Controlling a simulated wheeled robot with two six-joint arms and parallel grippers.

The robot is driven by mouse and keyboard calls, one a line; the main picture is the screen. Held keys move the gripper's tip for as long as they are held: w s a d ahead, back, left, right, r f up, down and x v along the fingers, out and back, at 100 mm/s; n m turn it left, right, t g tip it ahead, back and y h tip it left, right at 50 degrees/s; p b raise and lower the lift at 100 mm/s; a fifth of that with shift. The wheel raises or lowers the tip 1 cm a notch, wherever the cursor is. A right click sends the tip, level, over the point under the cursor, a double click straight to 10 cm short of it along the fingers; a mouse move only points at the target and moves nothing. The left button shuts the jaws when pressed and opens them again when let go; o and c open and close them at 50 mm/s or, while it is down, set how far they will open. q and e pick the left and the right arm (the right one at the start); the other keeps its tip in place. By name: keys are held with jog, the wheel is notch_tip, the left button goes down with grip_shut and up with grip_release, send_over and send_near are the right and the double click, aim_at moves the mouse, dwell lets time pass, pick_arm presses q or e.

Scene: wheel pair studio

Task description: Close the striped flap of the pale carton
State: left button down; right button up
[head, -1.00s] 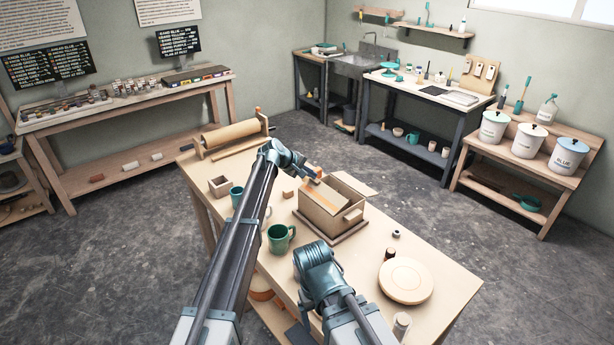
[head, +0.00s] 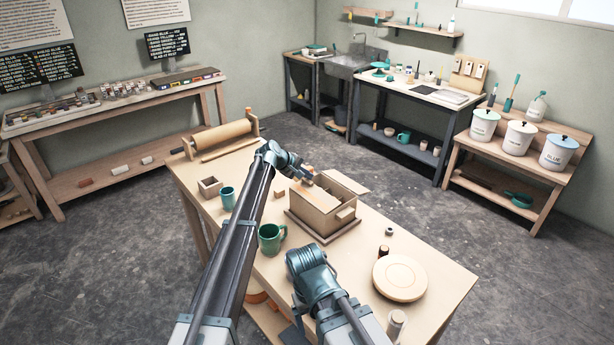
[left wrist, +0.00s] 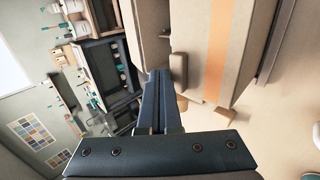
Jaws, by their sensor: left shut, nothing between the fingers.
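The pale carton (head: 325,221) stands on the workbench in the head view, on a thin brown base. Its striped flap (head: 316,197) is on the left side of its top and looks tilted; its exact angle is hard to tell. Another flap (head: 345,180) sticks out at the back right. My left gripper (head: 307,174) is shut and empty, close to the upper end of the striped flap. In the left wrist view its shut fingers (left wrist: 158,90) lie beside the pale panel with the orange stripe (left wrist: 219,50); contact cannot be told.
A round disc (head: 400,278), a dark jar (head: 384,251) and a small grey ring (head: 389,231) lie to the right. A roller (head: 221,136) is at the bench's far end.

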pick_arm(q)
jog(key=shift+r, duration=0.1)
dwell(0.3)
jog(key=shift+r+p, duration=0.75)
jog(key=shift+p, duration=0.1)
